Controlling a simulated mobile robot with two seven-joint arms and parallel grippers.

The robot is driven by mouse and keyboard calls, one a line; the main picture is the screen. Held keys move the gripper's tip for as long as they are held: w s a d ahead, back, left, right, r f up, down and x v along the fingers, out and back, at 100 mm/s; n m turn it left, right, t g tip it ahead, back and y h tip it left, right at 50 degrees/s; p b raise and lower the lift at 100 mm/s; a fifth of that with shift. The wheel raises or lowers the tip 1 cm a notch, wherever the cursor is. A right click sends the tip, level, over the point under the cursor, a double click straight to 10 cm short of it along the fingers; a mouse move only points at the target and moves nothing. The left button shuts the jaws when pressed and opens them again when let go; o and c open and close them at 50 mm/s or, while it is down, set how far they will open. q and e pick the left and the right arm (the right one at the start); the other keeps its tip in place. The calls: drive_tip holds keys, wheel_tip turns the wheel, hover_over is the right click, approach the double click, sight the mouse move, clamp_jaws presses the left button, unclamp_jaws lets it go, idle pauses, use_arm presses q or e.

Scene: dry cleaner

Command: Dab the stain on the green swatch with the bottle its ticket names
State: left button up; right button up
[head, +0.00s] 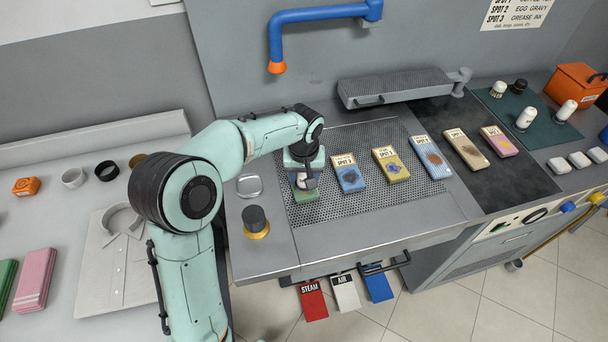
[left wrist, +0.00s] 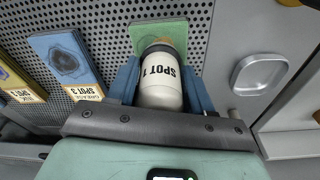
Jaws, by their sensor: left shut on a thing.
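My left gripper (head: 304,166) is shut on a white bottle marked SPOT 1, which shows clearly between the fingers in the left wrist view (left wrist: 161,88). The bottle's far end is over the green swatch (left wrist: 172,28), and a bit of tan or brown shows just past it. I cannot tell whether the bottle touches the cloth. The green swatch (head: 305,196) lies at the left of the perforated board, partly under the gripper. Its ticket is hidden. My right gripper is not in view.
Blue (head: 348,178), yellow (head: 390,168) and further ticketed swatches lie to the right. A wall chart (head: 516,12) lists SPOT numbers and stains. White bottles (head: 526,118) stand on a dark green mat. A dark knob with a gold base (head: 256,224) and a metal dish (head: 249,186) sit at left.

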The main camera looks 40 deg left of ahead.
use_arm(q)
drive_tip(key=shift+w+r+p, duration=0.1)
drive_tip(key=shift+r+p, duration=0.85)
drive_tip(key=shift+r, duration=0.65)
drive_tip(key=shift+r+p, duration=0.9)
drive_tip(key=shift+r, duration=1)
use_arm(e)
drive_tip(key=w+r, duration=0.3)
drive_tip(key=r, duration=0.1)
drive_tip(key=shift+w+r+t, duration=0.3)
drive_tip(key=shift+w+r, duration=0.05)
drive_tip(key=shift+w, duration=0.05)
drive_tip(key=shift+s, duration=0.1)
use_arm(q)
drive_tip(key=shift+f, duration=0.1)
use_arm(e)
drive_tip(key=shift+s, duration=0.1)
